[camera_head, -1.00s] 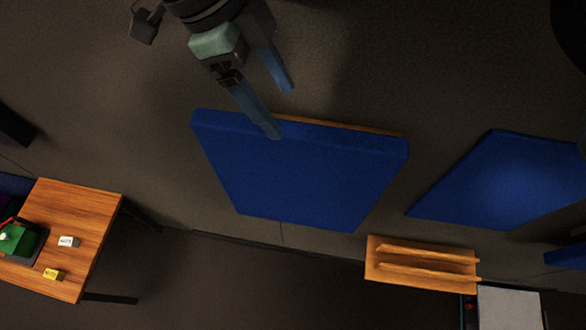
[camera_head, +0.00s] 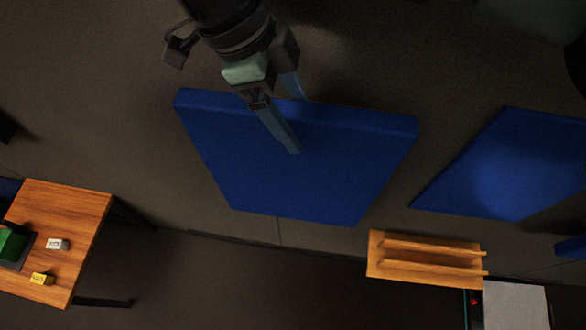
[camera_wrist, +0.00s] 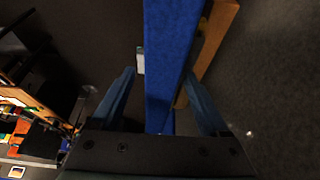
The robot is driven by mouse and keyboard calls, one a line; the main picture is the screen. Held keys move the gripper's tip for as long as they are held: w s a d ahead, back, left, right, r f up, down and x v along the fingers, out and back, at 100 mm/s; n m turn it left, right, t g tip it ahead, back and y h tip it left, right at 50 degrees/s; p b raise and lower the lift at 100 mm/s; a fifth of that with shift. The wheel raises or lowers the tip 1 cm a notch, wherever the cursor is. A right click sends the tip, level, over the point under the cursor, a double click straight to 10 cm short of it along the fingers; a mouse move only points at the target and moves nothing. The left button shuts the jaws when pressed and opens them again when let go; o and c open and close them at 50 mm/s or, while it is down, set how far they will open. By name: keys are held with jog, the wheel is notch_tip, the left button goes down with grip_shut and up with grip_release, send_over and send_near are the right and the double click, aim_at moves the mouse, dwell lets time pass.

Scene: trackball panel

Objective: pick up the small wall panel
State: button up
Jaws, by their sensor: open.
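The small wall panel appears to be the flat blue padded panel (camera_head: 300,175) in the middle of the head view. My gripper (camera_head: 297,122) is at its upper edge, open. One finger lies in front of the blue face, and the other goes down behind the edge, its tip hidden. A gap shows at the left finger.
Another blue panel (camera_head: 500,165) is to the right. A wooden shelf (camera_head: 425,260) is below, near a white-topped unit (camera_head: 515,305). A wooden table (camera_head: 65,225) at the left holds a white block (camera_head: 57,244), a yellow block (camera_head: 42,279) and a green object (camera_head: 12,243).

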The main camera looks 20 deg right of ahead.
jog(key=shift+f+b, duration=0.25)
jog(key=shift+b, duration=0.05)
grip_shut()
dwell(0.4)
jog(key=shift+r, duration=0.1)
dwell(0.9)
